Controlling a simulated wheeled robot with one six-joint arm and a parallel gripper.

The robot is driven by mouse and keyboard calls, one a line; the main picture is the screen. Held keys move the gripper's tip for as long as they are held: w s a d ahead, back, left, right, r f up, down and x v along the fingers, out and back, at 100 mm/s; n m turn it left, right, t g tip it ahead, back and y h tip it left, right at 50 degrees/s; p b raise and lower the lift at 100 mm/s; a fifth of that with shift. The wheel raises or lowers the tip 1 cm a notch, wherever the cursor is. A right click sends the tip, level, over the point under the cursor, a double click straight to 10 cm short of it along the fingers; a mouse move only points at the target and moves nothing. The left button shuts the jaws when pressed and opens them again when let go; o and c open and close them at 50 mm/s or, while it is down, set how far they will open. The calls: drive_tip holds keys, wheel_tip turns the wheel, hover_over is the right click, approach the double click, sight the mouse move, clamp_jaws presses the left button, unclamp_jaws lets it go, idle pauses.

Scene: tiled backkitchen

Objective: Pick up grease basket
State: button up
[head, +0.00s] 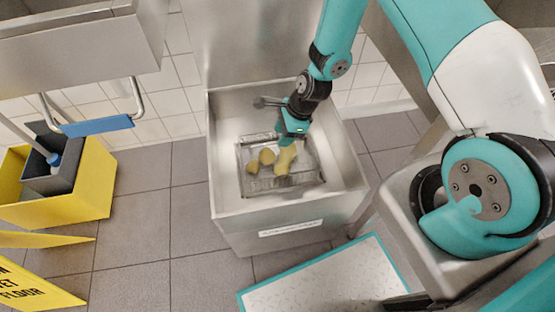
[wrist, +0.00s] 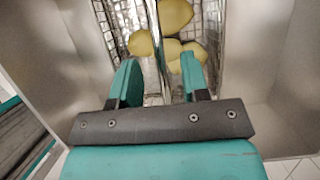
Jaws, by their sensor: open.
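The grease basket (head: 262,186) is a metal mesh tray low inside a steel sink-like basin (head: 232,196), with several yellow lumps (head: 267,156) in it. In the wrist view the basket's mesh (wrist: 208,22) lies beyond my fingers, and a thin upright metal wall or divider (wrist: 159,50) runs between the two fingertips. My gripper (head: 291,136) points down into the basin over the basket's upper middle. In the wrist view my gripper (wrist: 160,75) is open, its teal fingers apart on either side of the metal strip. Whether they touch it I cannot tell.
The basin's high steel walls surround my gripper. A yellow mop bucket (head: 85,195) and a yellow floor sign (head: 30,285) stand at left. A teal-edged platform (head: 320,280) lies in front. Tiled floor (head: 140,230) is clear between.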

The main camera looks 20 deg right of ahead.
drive_tip(key=x, duration=0.4)
drive_tip(key=shift+b, duration=0.4)
clamp_jaws()
idle(1.0)
